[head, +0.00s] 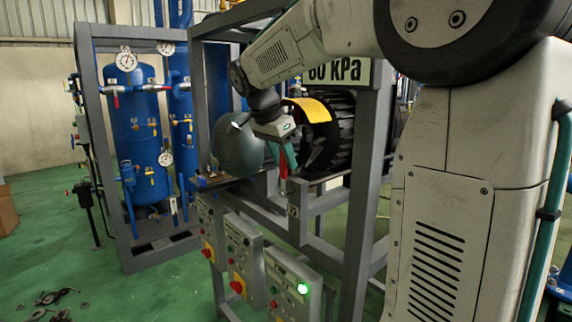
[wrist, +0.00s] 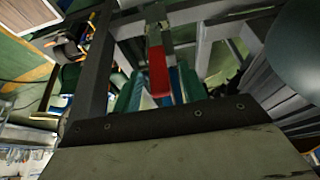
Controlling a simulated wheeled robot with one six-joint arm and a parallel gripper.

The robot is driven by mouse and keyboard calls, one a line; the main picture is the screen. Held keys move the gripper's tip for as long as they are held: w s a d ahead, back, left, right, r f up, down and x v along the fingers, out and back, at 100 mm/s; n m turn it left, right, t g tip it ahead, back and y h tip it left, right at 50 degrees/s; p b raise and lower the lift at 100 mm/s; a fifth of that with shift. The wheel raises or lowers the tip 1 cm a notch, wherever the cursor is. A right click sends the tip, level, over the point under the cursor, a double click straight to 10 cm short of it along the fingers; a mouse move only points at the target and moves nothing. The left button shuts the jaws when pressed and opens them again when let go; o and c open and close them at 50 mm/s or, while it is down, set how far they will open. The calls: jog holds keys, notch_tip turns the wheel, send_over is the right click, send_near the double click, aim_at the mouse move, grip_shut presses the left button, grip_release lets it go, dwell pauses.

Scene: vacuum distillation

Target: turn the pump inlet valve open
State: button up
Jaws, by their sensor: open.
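The valve's red lever handle (head: 282,163) shows at the front of the grey frame, just below my gripper (head: 287,155). In the wrist view the red lever (wrist: 158,72) points toward the camera, with a grey metal part at its far end. My gripper (wrist: 160,88) is open there, with a teal finger on each side of the lever. Whether either finger touches the lever cannot be told. The valve body is mostly hidden, and no label on it can be read.
A grey frame (head: 372,190) surrounds the pump, with a dark rounded vessel (head: 237,150) left of my gripper. Control boxes (head: 243,255) with red knobs and a lit green button stand below. Blue tanks (head: 140,130) with gauges stand at left. Green floor (head: 50,245) is partly clear.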

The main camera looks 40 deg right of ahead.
jog(key=shift+x, duration=1.2)
grip_shut()
